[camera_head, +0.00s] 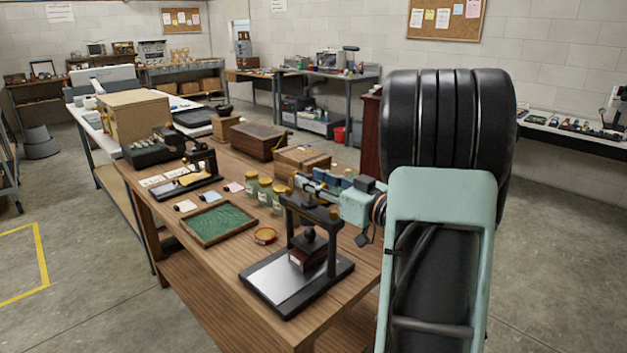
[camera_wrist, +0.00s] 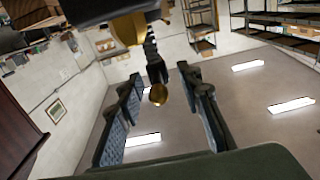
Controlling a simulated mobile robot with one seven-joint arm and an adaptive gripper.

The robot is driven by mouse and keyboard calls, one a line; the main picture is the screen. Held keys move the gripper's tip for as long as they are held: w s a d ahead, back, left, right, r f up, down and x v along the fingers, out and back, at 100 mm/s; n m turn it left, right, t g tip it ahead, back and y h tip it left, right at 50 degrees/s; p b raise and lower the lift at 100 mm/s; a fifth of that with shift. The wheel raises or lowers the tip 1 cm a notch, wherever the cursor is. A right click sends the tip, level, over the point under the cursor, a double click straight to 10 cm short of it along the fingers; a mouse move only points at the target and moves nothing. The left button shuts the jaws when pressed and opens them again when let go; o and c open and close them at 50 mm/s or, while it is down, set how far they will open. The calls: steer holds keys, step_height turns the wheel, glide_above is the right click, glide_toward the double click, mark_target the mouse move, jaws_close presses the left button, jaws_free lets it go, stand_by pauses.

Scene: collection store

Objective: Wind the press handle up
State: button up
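The near press (camera_head: 334,254) is a dark frame with a pale metal bed, standing at the near end of the wooden table. Its top crossbar and handle are partly hidden by my gripper (camera_head: 318,186), which reaches in from the right at that height. The fingers are apart, with gaps on both sides of the knob. A larger brass part (camera_wrist: 129,28) is close to the camera.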

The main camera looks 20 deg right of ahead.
steer(key=v, duration=1.1)
steer(key=shift+s, duration=0.35)
steer(key=shift+d, duration=0.15)
